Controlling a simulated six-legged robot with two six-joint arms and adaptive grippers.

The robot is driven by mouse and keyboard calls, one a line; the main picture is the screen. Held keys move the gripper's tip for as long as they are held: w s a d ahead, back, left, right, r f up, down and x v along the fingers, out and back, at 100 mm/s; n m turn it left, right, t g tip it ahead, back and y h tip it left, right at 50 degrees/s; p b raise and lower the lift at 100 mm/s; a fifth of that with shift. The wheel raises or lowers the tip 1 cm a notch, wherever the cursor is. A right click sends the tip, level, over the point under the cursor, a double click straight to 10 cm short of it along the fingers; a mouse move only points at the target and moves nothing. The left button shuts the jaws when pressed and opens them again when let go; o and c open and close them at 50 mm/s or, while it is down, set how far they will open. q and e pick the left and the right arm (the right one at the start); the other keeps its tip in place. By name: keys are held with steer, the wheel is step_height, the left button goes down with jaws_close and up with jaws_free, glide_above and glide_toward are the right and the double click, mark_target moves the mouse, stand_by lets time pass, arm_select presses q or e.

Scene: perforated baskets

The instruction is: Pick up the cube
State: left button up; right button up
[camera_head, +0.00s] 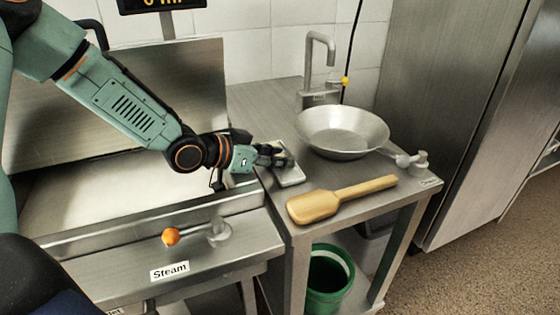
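I cannot make out a cube in the head view; one may be hidden by my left gripper. My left gripper (280,158) reaches in from the left on a green arm. Its dark fingers are over a small, flat, pale grey piece (290,176) on the steel worktop. The fingers are small and overlap in the picture, so I cannot tell whether they are open, shut or holding something. My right gripper is not in view.
A steel pan (343,130) stands below a tap (320,60). A wooden paddle (340,199) lies near the worktop's front edge. A valve with an orange knob (171,236) is at the left, above a "Steam" label. A green bucket (328,280) stands under the table.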

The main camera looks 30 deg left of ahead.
arm_select(q)
steer(key=c, duration=0.6)
